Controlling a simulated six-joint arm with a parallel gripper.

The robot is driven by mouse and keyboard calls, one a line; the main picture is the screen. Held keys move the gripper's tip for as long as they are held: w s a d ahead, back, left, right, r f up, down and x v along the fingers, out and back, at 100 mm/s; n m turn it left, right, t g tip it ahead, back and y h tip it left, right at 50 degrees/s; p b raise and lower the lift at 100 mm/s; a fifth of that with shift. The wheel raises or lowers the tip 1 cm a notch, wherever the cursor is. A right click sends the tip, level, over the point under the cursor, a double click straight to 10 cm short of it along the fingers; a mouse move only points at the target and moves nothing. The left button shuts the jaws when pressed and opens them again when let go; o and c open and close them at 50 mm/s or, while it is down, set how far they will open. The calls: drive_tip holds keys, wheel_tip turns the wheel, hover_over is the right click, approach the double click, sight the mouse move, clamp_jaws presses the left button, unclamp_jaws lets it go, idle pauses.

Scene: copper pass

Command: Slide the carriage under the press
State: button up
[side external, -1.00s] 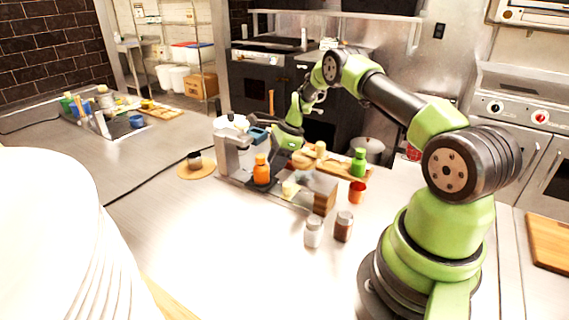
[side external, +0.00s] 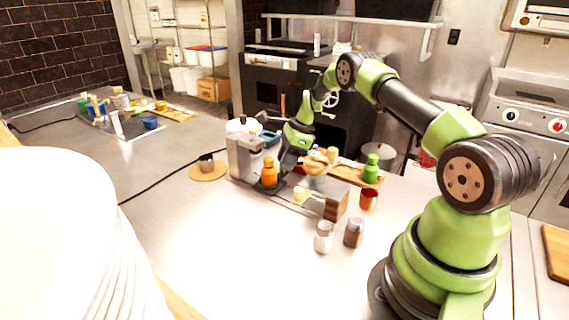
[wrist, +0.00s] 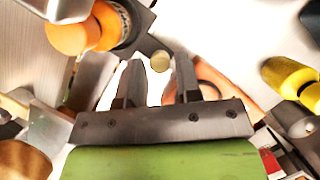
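The press appears to be the grey machine (side external: 243,158) left of centre in the side view, with an orange bottle (side external: 269,172) in front of it. The carriage seems to be the low piece with a wooden end block (side external: 337,206) and a pale knob (side external: 299,196), lying right of the press; I cannot be sure of its outline. My gripper (side external: 283,172) points down between the press and the block. In the wrist view my gripper (wrist: 158,75) is open, its two dark fingers apart. A small tan round knob (wrist: 160,61) shows between the fingertips; contact cannot be told.
The orange bottle (wrist: 75,36) is close by in the wrist view, with a yellow one (wrist: 288,75) at right. A green bottle (side external: 371,168), red cup (side external: 368,199) and two jars (side external: 324,237) stand to the right. The front counter (side external: 230,255) is clear.

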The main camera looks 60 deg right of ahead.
drive_tip(key=v, duration=0.8)
drive_tip(key=shift+r, duration=0.2)
drive_tip(key=shift+s+f, duration=0.15)
drive_tip(key=shift+s, duration=0.15)
drive_tip(key=c, duration=0.5)
drive_tip(key=s+m+t, duration=0.1)
drive_tip(key=s+d+m+t, duration=0.1)
drive_tip(key=s, duration=0.1)
drive_tip(key=s+f+t+y, duration=0.1)
drive_tip(key=s+t, duration=0.1)
drive_tip(key=shift+d+m, duration=0.25)
drive_tip(key=shift+m, duration=0.15)
clamp_jaws()
drive_tip(key=shift+m+t, duration=0.4)
drive_tip(key=x, duration=0.9)
drive_tip(key=shift+s+d+f, duration=0.15)
drive_tip(key=shift+f, duration=0.3)
